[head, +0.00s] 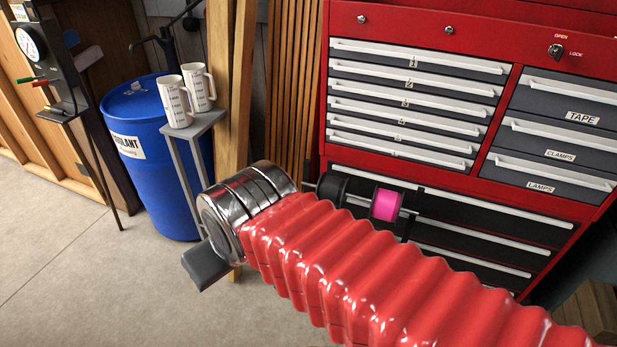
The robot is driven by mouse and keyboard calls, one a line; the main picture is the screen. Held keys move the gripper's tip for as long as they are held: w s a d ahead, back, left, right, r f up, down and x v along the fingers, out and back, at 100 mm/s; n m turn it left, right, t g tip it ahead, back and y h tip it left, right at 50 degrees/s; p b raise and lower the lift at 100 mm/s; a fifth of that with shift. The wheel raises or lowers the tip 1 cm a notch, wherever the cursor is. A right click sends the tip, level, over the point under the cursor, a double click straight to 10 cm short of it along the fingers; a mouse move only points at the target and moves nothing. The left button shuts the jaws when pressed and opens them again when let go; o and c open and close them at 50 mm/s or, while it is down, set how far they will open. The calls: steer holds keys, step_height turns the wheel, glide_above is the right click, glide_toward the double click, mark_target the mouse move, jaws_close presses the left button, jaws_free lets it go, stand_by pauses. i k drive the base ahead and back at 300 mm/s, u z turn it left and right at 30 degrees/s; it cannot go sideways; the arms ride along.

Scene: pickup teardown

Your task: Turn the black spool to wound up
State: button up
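The black spool (331,187) hangs on a thin dark rod in front of the red tool chest. Its lower part is hidden behind my red ribbed arm. How far it is wound cannot be told. A spool with bright pink winding (387,205) sits to its right on the same rod. My gripper (205,266) shows only as a dark grey block beyond the shiny metal wrist, left of and lower in the picture than the black spool. I see only part of it, so I cannot tell whether it is open or shut. No contact with the spool shows.
The red tool chest (440,17) with labelled grey drawers fills the right. A blue barrel (150,180) stands at the left, beside a small grey stand (197,126) holding two white mugs (186,98). A wooden post (231,85) rises behind my wrist. Concrete floor (90,270) is clear at lower left.

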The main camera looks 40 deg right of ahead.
mark_target(334, 189)
steer(key=z, duration=0.1)
steer(key=i, duration=1)
steer(key=z, duration=0.5)
